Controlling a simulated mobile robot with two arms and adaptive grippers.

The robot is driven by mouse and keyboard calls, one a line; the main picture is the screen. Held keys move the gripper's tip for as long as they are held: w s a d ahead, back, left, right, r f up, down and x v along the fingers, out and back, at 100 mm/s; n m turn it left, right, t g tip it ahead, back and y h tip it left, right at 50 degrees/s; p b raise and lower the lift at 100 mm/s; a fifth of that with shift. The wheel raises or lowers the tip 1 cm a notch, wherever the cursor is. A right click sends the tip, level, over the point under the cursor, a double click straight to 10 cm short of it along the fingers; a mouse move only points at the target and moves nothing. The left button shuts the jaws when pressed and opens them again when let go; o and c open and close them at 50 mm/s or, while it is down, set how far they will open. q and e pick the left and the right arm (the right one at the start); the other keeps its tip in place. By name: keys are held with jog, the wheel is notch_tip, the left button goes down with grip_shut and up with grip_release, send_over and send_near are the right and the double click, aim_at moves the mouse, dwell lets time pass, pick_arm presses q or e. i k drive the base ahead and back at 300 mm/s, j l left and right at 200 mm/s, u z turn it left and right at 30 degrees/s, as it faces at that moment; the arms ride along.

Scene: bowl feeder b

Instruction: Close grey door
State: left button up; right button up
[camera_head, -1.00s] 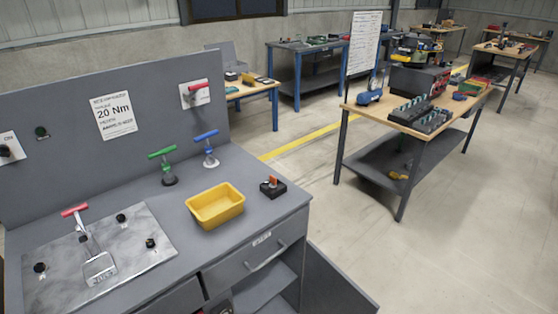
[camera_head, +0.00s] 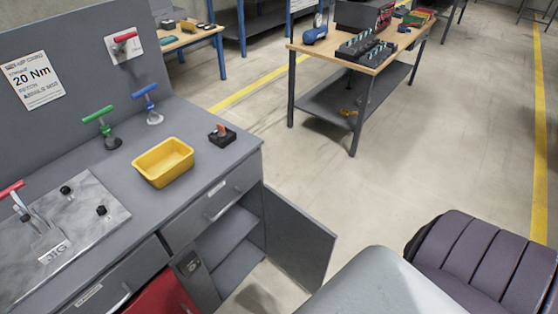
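The grey door (camera_head: 297,239) hangs open at the right end of the grey workbench cabinet, swung outward. The cabinet opening (camera_head: 232,247) beside it shows grey shelves inside. A closed grey drawer (camera_head: 212,205) with a bar handle sits above the opening. Neither of my grippers is in view. A light grey rounded part and a dark ribbed part, which look like my arm, fill the lower right and lie to the right of the door.
A yellow bin (camera_head: 163,163), a green T-handle (camera_head: 99,115) and a blue T-handle (camera_head: 146,92) stand on the bench top. A red panel (camera_head: 163,296) shows below the drawers. A wooden-topped table (camera_head: 372,62) stands behind. The floor between is clear.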

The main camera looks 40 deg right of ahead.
aim_at(303, 246)
jog(key=l+u, duration=0.2)
jog(key=l, duration=0.25)
jog(key=k+l+u, duration=0.2)
jog(key=l, duration=0.2)
jog(key=l+u, duration=0.2)
jog(key=l, duration=0.25)
jog(key=k+l+u, duration=0.2)
jog(key=l, duration=0.2)
jog(key=k+l, duration=0.1)
jog(key=l, duration=0.3)
jog(key=k+l, duration=0.15)
jog(key=l, duration=0.25)
jog(key=k+l, duration=0.1)
jog(key=l, duration=0.25)
jog(key=k+l+u, duration=0.1)
jog(key=l, duration=0.3)
jog(key=k+l, duration=0.15)
jog(key=l, duration=0.25)
jog(key=k+l, duration=0.15)
jog(key=l, duration=0.15)
jog(key=k+l+z, duration=0.1)
jog(key=l, duration=0.25)
jog(key=k+l, duration=0.2)
jog(key=l+z, duration=0.05)
jog(key=l, duration=0.05)
